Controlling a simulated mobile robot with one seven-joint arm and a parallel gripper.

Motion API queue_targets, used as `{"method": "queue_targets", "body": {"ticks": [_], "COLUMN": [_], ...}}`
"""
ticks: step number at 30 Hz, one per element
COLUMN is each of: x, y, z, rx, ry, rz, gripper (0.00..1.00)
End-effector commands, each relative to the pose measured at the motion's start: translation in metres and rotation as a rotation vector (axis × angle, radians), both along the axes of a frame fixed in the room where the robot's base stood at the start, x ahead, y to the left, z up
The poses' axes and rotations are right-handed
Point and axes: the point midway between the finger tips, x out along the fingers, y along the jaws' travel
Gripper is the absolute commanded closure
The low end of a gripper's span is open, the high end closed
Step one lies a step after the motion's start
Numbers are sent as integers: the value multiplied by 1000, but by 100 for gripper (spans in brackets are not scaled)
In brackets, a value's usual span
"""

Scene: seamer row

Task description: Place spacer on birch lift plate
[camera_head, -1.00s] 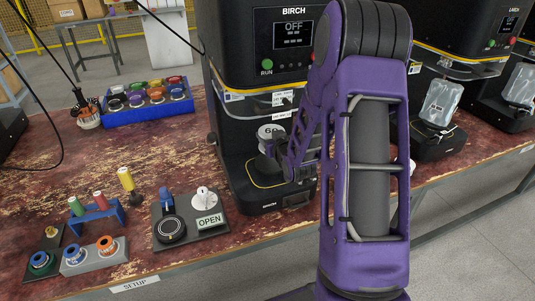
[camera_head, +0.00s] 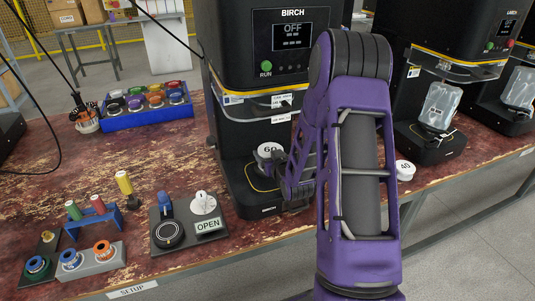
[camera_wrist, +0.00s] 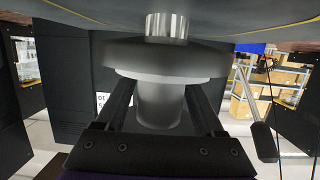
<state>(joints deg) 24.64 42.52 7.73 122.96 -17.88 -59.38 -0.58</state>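The spacer (camera_head: 270,150) is a white round piece marked 60, upright at the black BIRCH machine (camera_head: 292,38). In the wrist view the spacer (camera_wrist: 160,105) is a grey cylinder between my fingers, against the wide dark disc of the birch lift plate (camera_wrist: 165,58). A shiny post shows on the disc's other side. My gripper (camera_head: 280,172) reaches in from the right at spacer height. In the wrist view my gripper (camera_wrist: 161,98) has one finger close along each side of the spacer and looks shut on it. The exact finger contact is hard to see.
A black plate with an OPEN sign (camera_head: 208,225) stands left of the machine. Spools (camera_head: 102,249) and a blue tray of coloured pieces (camera_head: 148,101) are further left. A white round piece (camera_head: 405,170) lies right of my arm. The table's front edge is close.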

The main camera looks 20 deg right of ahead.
Motion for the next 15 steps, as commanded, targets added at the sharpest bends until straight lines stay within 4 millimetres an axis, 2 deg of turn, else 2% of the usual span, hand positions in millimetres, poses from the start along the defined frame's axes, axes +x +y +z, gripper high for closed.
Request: {"method": "queue_targets", "body": {"ticks": [13, 15], "x": [0, -10], "y": [0, 0], "z": [6, 6], "rx": [0, 0], "ry": [0, 1], "rz": [0, -1], "gripper": [20, 20]}}
